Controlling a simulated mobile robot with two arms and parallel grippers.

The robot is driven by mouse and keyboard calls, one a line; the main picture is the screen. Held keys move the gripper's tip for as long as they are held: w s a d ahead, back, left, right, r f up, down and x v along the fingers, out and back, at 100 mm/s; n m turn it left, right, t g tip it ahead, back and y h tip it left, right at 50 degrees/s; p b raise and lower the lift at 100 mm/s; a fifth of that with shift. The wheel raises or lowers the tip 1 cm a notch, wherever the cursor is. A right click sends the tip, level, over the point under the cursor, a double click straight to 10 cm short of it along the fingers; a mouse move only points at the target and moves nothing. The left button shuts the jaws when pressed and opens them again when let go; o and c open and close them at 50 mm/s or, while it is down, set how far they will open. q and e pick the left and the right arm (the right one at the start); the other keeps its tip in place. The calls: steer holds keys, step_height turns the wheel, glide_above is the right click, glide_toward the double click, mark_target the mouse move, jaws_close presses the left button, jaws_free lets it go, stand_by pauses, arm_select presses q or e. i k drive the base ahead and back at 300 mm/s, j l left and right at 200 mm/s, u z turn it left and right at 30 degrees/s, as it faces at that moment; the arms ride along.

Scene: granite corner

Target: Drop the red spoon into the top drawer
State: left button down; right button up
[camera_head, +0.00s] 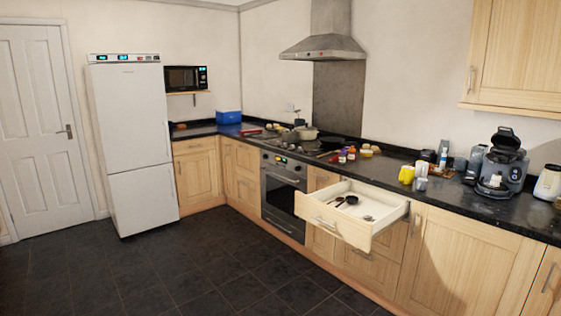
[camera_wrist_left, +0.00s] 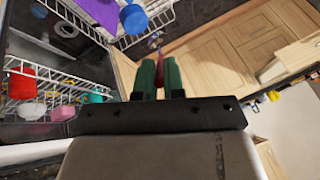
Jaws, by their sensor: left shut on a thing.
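The top drawer (camera_head: 333,227) is pulled open below the worktop in the head view. A dark ladle-like utensil and small items lie inside it. My left gripper (camera_wrist_left: 160,68) shows only in the left wrist view, with green fingers shut on a narrow red piece (camera_wrist_left: 160,76), which looks like the red spoon's handle. Much of it is hidden between the fingers. Neither arm shows in the head view, so the gripper's distance from the drawer cannot be told. My right gripper is in neither view.
White wire racks (camera_wrist_left: 40,85) with a red cup (camera_wrist_left: 22,83), a blue cup (camera_wrist_left: 133,18) and other dishes are left of the gripper in the wrist view. The dark floor (camera_head: 190,270) is clear.

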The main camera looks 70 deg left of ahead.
mark_target(360, 205)
steer(key=u, duration=2.25)
steer(key=i+j+u, duration=0.2)
steer(key=u, duration=0.3)
steer(key=i+j+u, duration=0.25)
steer(key=u, duration=0.25)
steer(key=i+u, duration=0.2)
steer(key=u, duration=0.3)
steer(key=i+l+z, duration=0.2)
steer(key=i+z, duration=0.55)
steer(key=i, duration=0.25)
steer(key=i+j+z, duration=0.15)
steer(key=i+z, duration=0.25)
steer(key=i, duration=0.15)
steer(key=i+j+z, duration=0.35)
steer(key=i, duration=0.15)
steer(key=i+l+z, duration=0.15)
steer(key=i+z, duration=0.2)
steer(key=i, duration=0.4)
steer(key=i+z, duration=0.35)
steer(key=i, duration=0.35)
steer(key=i+j+z, duration=0.35)
steer(key=i, duration=0.4)
